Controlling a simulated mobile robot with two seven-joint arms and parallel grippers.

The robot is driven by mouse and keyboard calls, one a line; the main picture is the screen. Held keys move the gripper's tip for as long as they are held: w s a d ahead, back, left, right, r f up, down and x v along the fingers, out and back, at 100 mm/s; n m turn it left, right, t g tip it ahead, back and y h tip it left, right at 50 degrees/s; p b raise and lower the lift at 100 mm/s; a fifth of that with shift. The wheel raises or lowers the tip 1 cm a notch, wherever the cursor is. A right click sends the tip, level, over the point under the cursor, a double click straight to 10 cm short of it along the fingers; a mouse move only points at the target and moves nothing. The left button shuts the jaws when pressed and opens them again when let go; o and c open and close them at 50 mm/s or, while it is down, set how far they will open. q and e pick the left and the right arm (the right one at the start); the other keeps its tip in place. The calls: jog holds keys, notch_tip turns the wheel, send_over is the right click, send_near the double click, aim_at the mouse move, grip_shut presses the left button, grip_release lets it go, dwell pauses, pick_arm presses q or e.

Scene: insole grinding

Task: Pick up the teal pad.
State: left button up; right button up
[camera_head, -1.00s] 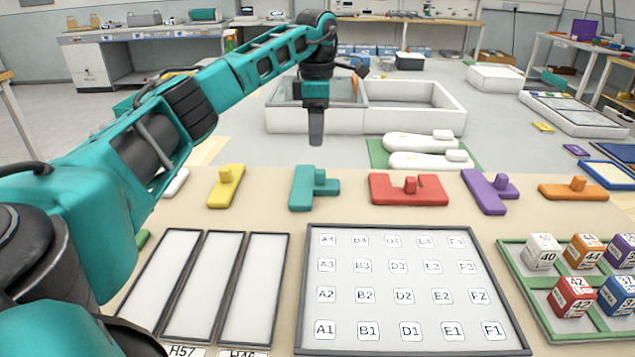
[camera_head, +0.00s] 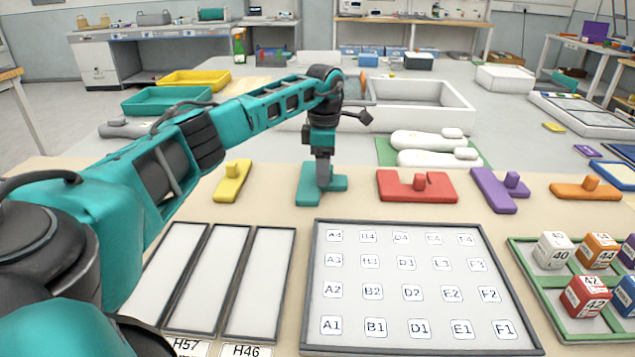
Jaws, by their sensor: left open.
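The teal pad (camera_head: 309,190) lies on the beige work surface between the yellow pad and the red pad. Its knob is mostly hidden behind my gripper. My left gripper (camera_head: 323,184) points straight down over the teal pad, with its fingers down at the knob. The fingers look open around or just beside the knob; which one I cannot tell. The pad rests flat on the surface. My right gripper is not in view.
A yellow pad (camera_head: 232,181) lies to the left; red (camera_head: 416,187), purple (camera_head: 493,190) and orange (camera_head: 586,188) pads lie to the right. In front are a labelled board (camera_head: 350,348) and narrow white trays. White insole shapes (camera_head: 428,142) on a green mat and white bins stand behind.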

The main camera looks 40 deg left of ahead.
pick_arm(q)
jog(key=shift+c, duration=0.2)
grip_shut()
jog(key=shift+r, duration=0.1)
